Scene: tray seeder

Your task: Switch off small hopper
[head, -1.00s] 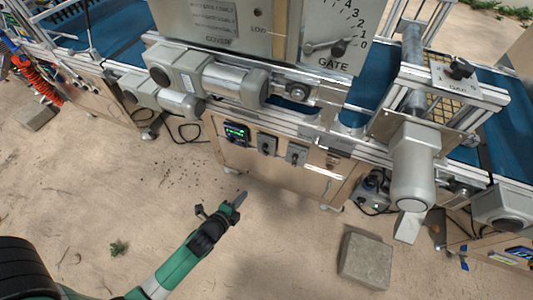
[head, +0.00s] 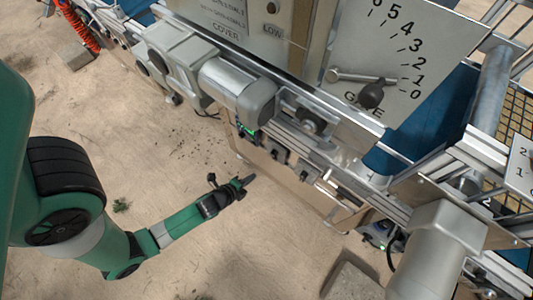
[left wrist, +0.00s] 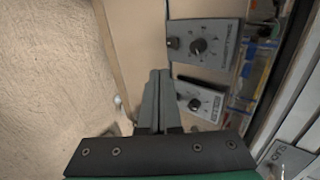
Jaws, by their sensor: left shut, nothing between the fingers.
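My left gripper (head: 247,181) is shut and empty, in front of the wooden cabinet panel below the conveyor. In the left wrist view its fingers (left wrist: 155,78) point toward two grey control boxes. The upper box (left wrist: 226,38) has a black knob and a small switch at its left. The lower box (left wrist: 213,111) has a similar knob, and the fingertips appear just left of it, partly overlapping its left edge in the picture. Their labels are too blurred to read, so I cannot tell which serves the small hopper. In the head view, small grey boxes (head: 277,149) sit on the panel. My right gripper is out of view.
The metal rail and a grey motor (head: 240,90) overhang the panel. A GATE dial plate (head: 405,45) with a lever stands above. A stone block (head: 352,284) lies on the sandy ground (head: 290,260). Open ground lies in front of the panel.

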